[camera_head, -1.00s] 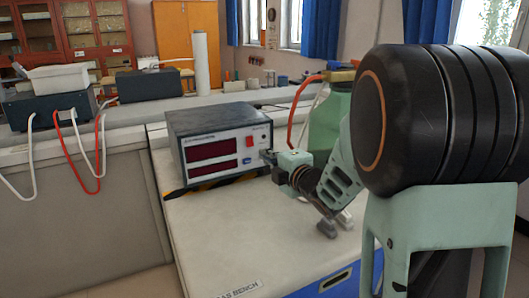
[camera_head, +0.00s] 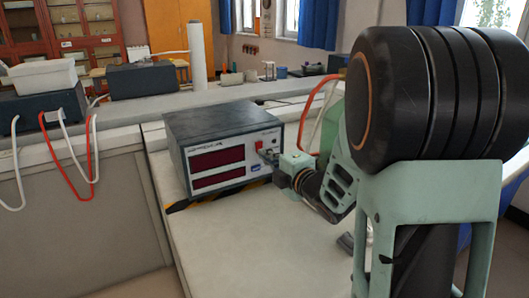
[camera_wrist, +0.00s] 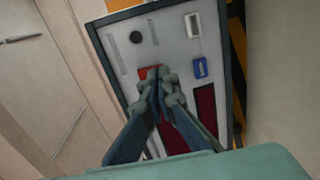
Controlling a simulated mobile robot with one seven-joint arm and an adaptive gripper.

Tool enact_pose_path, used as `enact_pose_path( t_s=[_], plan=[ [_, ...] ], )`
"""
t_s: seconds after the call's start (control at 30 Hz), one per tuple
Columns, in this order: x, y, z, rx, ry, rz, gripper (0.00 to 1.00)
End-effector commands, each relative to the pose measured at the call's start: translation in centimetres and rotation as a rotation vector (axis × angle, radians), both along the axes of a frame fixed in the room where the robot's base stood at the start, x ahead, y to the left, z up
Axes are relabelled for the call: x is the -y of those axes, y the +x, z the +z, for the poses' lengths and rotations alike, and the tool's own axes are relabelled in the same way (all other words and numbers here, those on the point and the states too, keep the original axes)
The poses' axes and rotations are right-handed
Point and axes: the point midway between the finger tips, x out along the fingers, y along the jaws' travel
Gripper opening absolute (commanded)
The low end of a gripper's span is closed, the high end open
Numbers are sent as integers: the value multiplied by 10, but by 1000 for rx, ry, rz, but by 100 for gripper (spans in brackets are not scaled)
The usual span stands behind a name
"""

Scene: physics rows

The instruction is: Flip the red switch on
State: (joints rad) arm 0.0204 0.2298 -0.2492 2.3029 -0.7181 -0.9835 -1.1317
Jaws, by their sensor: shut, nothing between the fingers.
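The red switch (camera_head: 258,146) is on the right part of the front panel of a dark metal instrument box (camera_head: 215,120) with two dark red displays. My gripper (camera_head: 267,153) is at the panel, just right of and below the switch. In the wrist view my shut, empty gripper (camera_wrist: 160,76) points at the panel, its fingertips overlapping the lower part of the red switch (camera_wrist: 147,72). I cannot tell whether they touch it, or which way the switch is tipped. A blue switch (camera_wrist: 200,68) sits beside it on the panel.
The box stands on a pale bench top (camera_head: 235,235), clear in front. A green container (camera_head: 333,125) with a red hose stands behind my arm. At the left, another dark box (camera_head: 45,108) has red and white cables hanging down.

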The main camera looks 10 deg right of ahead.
Motion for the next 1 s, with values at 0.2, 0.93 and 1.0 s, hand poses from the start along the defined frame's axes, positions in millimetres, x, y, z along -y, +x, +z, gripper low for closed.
enact_pose_path(
  t_s=[0.2, 0.93, 1.0],
  plan=[
    [1, -3, -1, -1, 0, -1, 0],
    [0, 4, -10, 63, 20, -1, 0],
    [-1, 5, -11, 76, 24, -1, 0]
  ],
)
